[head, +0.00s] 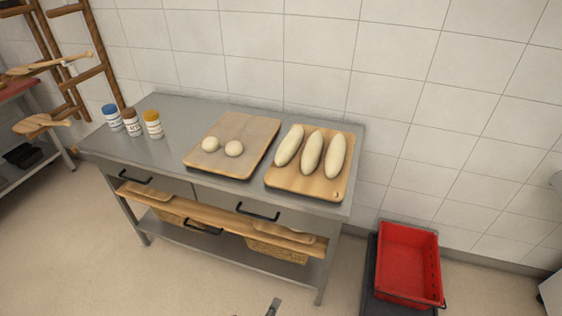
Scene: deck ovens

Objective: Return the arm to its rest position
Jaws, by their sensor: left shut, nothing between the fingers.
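The rest of my left arm is out of the picture. My right gripper is not in view.
On the table are a board (247,128) with two dough balls, a board (310,189) with three long loaves, and three jars (133,123). Wooden racks are at far left. The floor in front is clear.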

